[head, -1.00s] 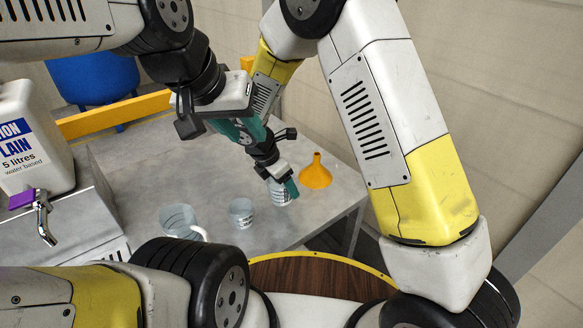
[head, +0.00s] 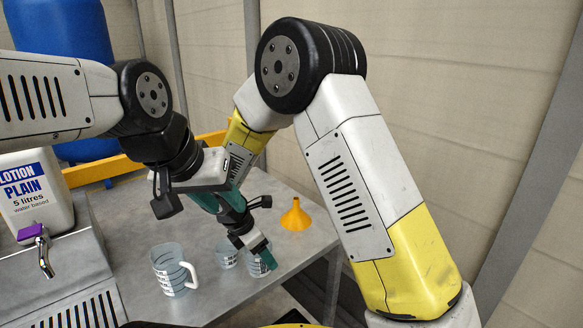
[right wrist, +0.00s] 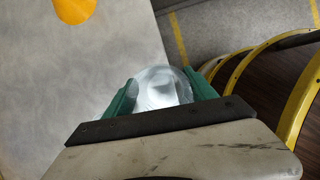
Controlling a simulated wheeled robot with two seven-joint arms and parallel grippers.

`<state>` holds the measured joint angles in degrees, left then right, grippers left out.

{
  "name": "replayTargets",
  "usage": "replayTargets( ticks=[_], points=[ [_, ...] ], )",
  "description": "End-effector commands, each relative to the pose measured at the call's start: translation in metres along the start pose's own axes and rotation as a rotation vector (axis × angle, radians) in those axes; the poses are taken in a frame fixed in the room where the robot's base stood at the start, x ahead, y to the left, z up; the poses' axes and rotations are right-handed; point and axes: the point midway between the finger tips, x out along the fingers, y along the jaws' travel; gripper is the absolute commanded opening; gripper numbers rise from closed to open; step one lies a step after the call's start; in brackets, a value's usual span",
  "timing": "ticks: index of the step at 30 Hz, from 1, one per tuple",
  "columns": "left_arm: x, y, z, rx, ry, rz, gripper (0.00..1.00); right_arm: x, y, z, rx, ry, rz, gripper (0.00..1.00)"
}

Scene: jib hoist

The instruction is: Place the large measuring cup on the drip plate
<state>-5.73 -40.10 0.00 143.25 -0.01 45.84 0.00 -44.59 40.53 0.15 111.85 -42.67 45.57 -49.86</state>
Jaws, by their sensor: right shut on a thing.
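The large measuring cup (head: 170,271), clear with dark markings and a white handle, stands upright on the grey table in the head view. The slotted drip plate (head: 92,312) is at the lower left, below the tap, and is partly cut off. My left gripper (head: 218,204) hangs above and right of the large cup, apart from it; its teal fingers overlap my right arm, so its opening is unclear. My right gripper (head: 264,258) is shut on a smaller clear cup (head: 257,268). This cup also shows between the green fingers in the right wrist view (right wrist: 162,88).
Another small clear cup (head: 227,257) stands between the large cup and my right gripper. An orange funnel (head: 296,215) stands at the table's right side. A blue barrel (head: 62,40) stands behind.

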Motion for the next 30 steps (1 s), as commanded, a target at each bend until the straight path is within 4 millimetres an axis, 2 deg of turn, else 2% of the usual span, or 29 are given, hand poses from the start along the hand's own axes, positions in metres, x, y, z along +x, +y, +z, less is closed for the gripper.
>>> replayTargets(
  ticks=[5, 9, 15, 18, 22, 25, 30],
  points=[
    [0.000, 0.000, 0.000, 0.000, 0.000, 0.000, 0.36, 0.025, -0.016, 0.050, 0.363, 0.000, -0.153, 0.25],
    [0.000, 0.000, 0.000, 0.000, 0.000, 0.000, 0.36, 0.050, -0.043, 0.102, 0.805, 0.000, -0.336, 0.25],
    [0.000, 0.000, 0.000, 0.000, 0.000, 0.000, 0.36, 0.078, -0.088, 0.162, 1.439, 0.000, -0.599, 0.25],
    [0.000, 0.000, 0.000, 0.000, 0.000, 0.000, 0.36, 0.086, -0.107, 0.182, 1.694, 0.001, -0.705, 0.25],
    [0.000, 0.000, 0.000, 0.000, 0.000, 0.000, 0.36, 0.093, -0.123, 0.200, 1.926, 0.000, -0.801, 0.25],
    [0.000, 0.000, 0.000, 0.000, 0.000, 0.000, 0.36, 0.095, -0.130, 0.207, 2.028, 0.000, -0.842, 0.25],
    [0.000, 0.000, 0.000, 0.000, 0.000, 0.000, 0.36, 0.096, -0.133, 0.210, 2.081, 0.000, -0.863, 0.25]
  ],
)
